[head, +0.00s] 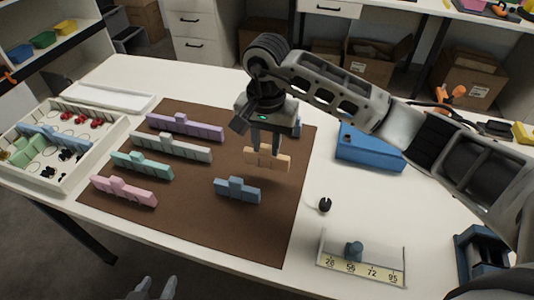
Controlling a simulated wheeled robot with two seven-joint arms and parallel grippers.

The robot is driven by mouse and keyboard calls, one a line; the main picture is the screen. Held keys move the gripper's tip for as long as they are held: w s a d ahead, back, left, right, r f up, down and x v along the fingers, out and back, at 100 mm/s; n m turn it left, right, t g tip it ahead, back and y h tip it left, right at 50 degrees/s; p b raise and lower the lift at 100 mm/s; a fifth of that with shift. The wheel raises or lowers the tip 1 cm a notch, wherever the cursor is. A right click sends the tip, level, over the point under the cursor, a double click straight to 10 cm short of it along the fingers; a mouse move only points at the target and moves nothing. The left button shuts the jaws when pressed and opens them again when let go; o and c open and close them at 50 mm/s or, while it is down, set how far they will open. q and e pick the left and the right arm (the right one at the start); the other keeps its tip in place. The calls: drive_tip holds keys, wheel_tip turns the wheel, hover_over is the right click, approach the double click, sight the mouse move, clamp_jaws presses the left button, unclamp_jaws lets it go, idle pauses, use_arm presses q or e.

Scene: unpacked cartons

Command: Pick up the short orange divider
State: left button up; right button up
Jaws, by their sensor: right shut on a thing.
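The short orange divider (280,162) is a pale orange comb-like strip with a raised middle, over the right part of the brown mat (220,235). My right gripper (265,150) reaches down from above and is shut on its middle. The divider is upright; I cannot tell whether it clears the mat. My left gripper (155,288) shows only as two grey fingertips at the bottom edge, apart with nothing between them.
Purple (185,126), white (170,147), teal (142,165), pink (123,191) and blue (237,190) dividers stand on the mat. A sorting tray (67,182) is at left. A blue box (368,150), black knob (324,205) and numbered clear holder (360,267) are at right.

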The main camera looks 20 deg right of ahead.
drive_tip(key=s+a+r+b, duration=0.1)
drive_tip(key=s+a+r, duration=0.6)
drive_tip(key=s+r, duration=0.2)
drive_tip(key=shift+s+a, duration=0.35)
drive_tip(key=shift+s, duration=0.8)
